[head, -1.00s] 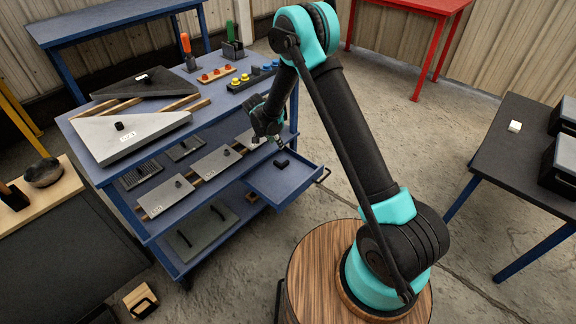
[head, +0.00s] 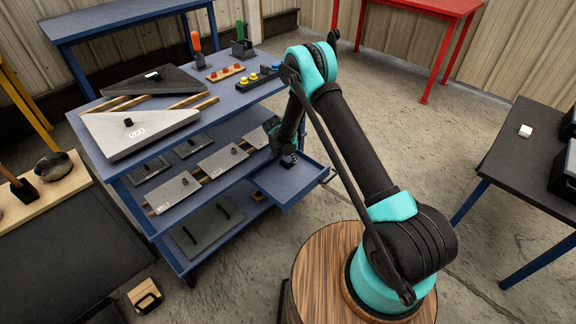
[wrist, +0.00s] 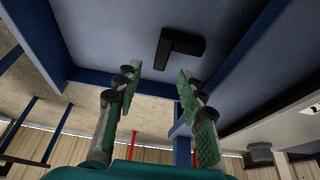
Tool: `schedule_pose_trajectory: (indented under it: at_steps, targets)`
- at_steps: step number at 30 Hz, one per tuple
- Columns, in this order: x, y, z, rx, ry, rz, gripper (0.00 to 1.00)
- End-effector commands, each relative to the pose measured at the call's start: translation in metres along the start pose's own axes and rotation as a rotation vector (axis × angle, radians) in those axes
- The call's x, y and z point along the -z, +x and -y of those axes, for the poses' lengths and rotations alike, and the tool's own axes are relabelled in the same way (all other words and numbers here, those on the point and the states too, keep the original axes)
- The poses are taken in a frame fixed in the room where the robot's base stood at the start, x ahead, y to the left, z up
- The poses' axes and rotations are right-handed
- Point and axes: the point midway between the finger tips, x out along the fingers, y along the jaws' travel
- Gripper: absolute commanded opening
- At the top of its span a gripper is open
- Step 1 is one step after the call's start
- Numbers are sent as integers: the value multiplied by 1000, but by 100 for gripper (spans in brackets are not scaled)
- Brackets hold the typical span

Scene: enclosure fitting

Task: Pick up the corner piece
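The corner piece, a small black L-shaped block (wrist: 180,46), lies flat on the floor of the pulled-out blue drawer (head: 272,183). In the wrist view it sits just beyond my fingertips, a little right of the middle between them. My gripper (wrist: 158,85) is open and empty, its two green-padded fingers apart and pointing toward the block. In the head view my gripper hangs over the drawer, and the corner piece (head: 288,161) shows as a dark patch just below it, partly hidden.
Drawer walls (wrist: 232,60) stand around the block. The blue workbench (head: 165,148) carries grey triangular plates (head: 135,132) on top and rectangular plates (head: 222,158) on the shelf below. A dark table (head: 515,170) with black boxes stands at the right.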

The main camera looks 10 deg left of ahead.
Motion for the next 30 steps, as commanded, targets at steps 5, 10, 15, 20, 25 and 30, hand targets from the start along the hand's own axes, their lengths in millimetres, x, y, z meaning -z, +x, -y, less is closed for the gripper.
schedule_pose_trajectory:
  at_steps: [5, 10, 15, 20, 25, 30]
  targets:
    - [-2, 24, 1, 0, 1, 0, 40]
    - [-2, 43, 1, -1, 1, 0, 40]
    - [-2, 49, 1, 0, 0, 0, 40]
    - [-2, 48, 1, 0, 0, 0, 38]
    - [-2, 48, 1, 0, 0, 0, 17]
    - [-2, 48, 1, 0, 0, 0, 0]
